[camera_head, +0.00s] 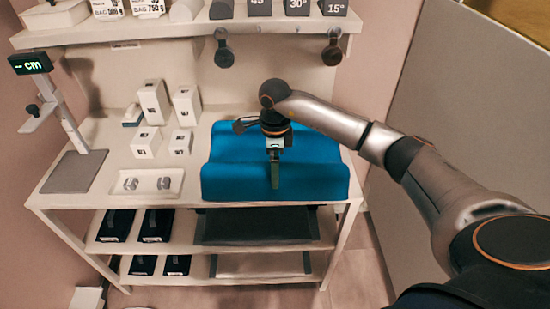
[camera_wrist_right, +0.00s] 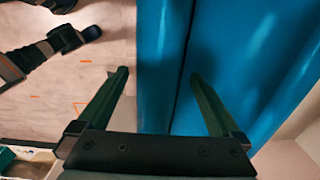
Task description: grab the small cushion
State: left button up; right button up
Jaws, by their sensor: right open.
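A blue contoured cushion (camera_head: 315,175) lies on the white table, right of its middle. It fills the middle and right of the right wrist view (camera_wrist_right: 250,60). My right gripper (camera_head: 274,180) points down at the front part of the table cushion. In the right wrist view the gripper (camera_wrist_right: 158,75) is open, with one finger beside the cushion's edge over the floor and the other over the cushion. I cannot tell if it touches. My left gripper is out of view.
White boxes (camera_head: 153,102) and a tray with metal nuts (camera_head: 153,183) stand left of the cushion. A stand with a "cm" display (camera_head: 32,63) is at far left. Dark headphones or cuffs (camera_head: 332,50) hang under the upper shelf. Lower shelves hold dark packs (camera_head: 116,225).

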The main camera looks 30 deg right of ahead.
grip_shut()
dwell(0.8)
